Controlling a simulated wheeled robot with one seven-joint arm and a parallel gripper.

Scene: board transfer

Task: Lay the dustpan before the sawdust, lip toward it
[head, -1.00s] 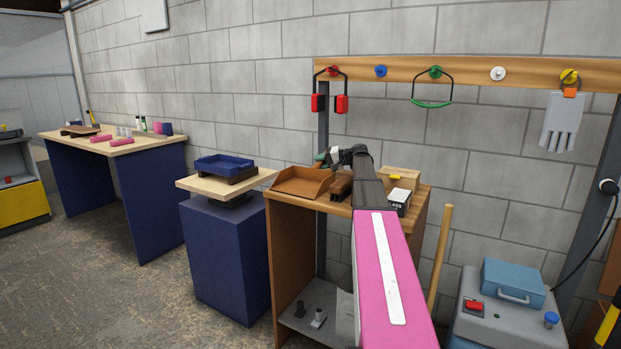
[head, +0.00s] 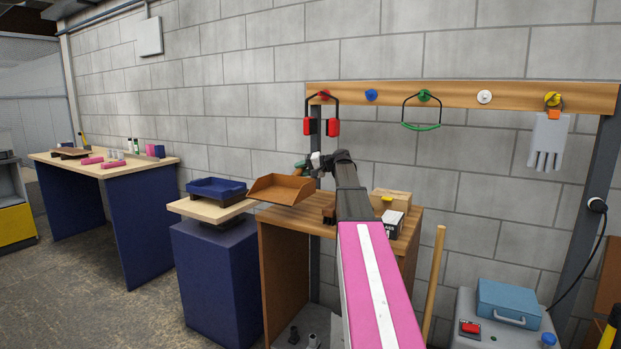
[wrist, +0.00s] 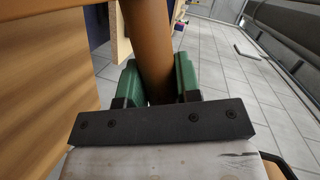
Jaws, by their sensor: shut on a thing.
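The brown dustpan (head: 281,189) is in the head view, in the air above the wooden cabinet's top, with its open tray toward the left and front. My gripper (head: 301,167) is at its back right. In the wrist view the green fingers of my gripper (wrist: 157,78) are shut around the brown dustpan handle (wrist: 150,40). I cannot make out any sawdust in either view.
The wooden cabinet (head: 287,220) bears a box (head: 391,202) and a small black-and-white carton (head: 391,223). To its left, a blue tray (head: 216,188) sits on a blue pedestal (head: 213,265). A workbench (head: 95,168) with several small items stands far left.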

